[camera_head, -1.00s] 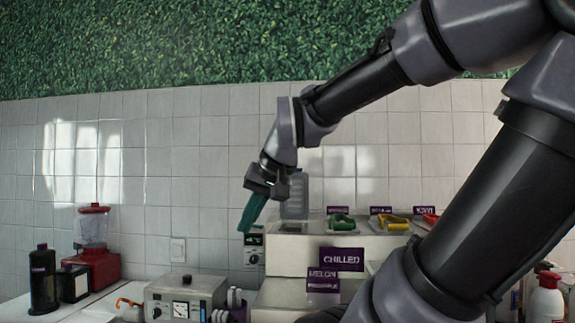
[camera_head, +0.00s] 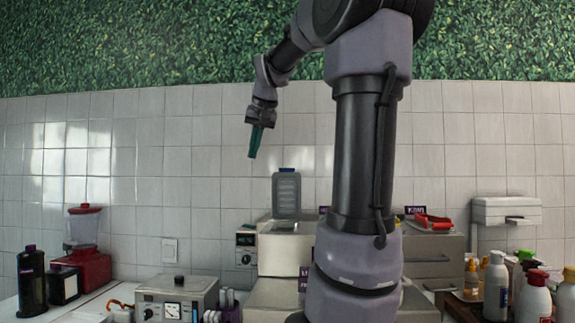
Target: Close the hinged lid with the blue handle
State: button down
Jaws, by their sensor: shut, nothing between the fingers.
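The hinged lid (camera_head: 286,196) is a grey see-through panel standing upright at the back of the white chilled topping unit (camera_head: 284,258). Its small blue handle (camera_head: 287,170) is at its top edge. The opening below the lid (camera_head: 283,227) is uncovered. My gripper (camera_head: 253,154) points down with its green fingers shut and empty. In the picture it is above and to the left of the lid, apart from it. My arm hides the unit's middle.
A red-handled lid (camera_head: 432,221) lies on the unit's right part. A steel box (camera_head: 177,296), a red blender (camera_head: 84,250) and dark bottles (camera_head: 31,280) stand left. Several bottles (camera_head: 497,285) stand right. The air around my gripper is clear.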

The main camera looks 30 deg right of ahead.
jog(key=w+d+r+m+g+h, duration=0.1)
jog(key=w+d+r+h, duration=0.15)
jog(key=w+d, duration=0.65)
jog(key=w+d+r+m+h, duration=0.1)
jog(key=w+d+r, duration=0.4)
jog(key=d, duration=0.7)
jog(key=x, duration=1.2)
jog(key=shift+s+a+f, duration=0.2)
jog(key=shift+s+a, duration=0.45)
jog(key=shift+s+a+f, duration=0.2)
jog(key=shift+s+a, duration=0.4)
jog(key=shift+s, duration=0.1)
